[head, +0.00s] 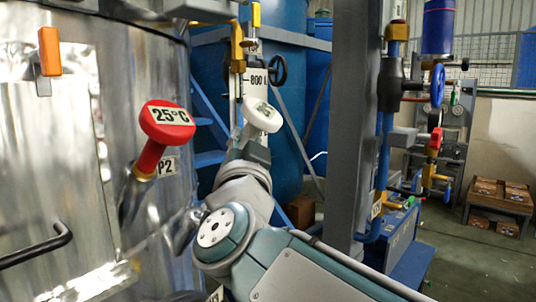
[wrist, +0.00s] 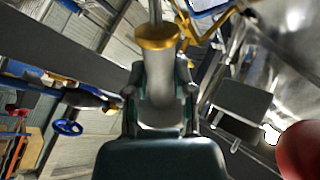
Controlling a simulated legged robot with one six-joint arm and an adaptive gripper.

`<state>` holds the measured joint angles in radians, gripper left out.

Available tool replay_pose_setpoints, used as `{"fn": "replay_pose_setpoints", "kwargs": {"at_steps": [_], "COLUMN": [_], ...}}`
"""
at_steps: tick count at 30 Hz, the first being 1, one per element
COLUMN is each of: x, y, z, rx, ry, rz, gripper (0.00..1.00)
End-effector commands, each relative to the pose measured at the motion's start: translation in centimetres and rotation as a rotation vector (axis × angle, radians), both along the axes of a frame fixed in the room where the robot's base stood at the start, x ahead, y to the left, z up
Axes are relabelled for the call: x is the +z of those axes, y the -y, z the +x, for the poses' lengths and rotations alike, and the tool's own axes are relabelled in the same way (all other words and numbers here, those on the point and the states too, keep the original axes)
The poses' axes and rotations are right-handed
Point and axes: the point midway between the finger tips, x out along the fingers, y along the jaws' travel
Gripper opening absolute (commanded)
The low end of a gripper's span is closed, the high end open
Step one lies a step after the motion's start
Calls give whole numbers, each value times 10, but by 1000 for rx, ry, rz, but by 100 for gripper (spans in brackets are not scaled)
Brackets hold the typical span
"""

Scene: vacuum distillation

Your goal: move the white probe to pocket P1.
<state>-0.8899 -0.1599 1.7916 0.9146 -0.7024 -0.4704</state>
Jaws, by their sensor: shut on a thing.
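The white probe (head: 262,116) shows its rounded white head with a label just beyond my gripper (head: 252,148) in the head view. In the wrist view the fingers of my gripper (wrist: 160,105) are shut around the pale body of the white probe (wrist: 158,75). A gold collar and a thin metal rod show at its far end. The probe is held in the air, tilted in the head view. A red probe (head: 166,122) marked 25°C sits in the pocket labelled P2 (head: 167,166) on the metal vessel. I cannot make out pocket P1.
The shiny metal vessel (head: 60,150) fills the left, with an orange part (head: 49,51) and a black handle (head: 37,247). A grey post (head: 352,120) and blue piping with a blue handwheel (head: 437,85) stand to the right. In the wrist view a red round thing (wrist: 302,150) is close at lower right.

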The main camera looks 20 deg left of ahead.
Motion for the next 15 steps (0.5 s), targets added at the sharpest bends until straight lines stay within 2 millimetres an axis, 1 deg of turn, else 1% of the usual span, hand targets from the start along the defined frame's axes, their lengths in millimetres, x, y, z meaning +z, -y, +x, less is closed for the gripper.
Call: {"fn": "replay_pose_setpoints", "kwargs": {"at_steps": [7, 15], "x": [-3, -20], "y": [-1, -13], "z": [1, 4], "rx": [-5, -6], "ry": [-5, -6], "rz": [-2, -3], "gripper": [0, 0]}}
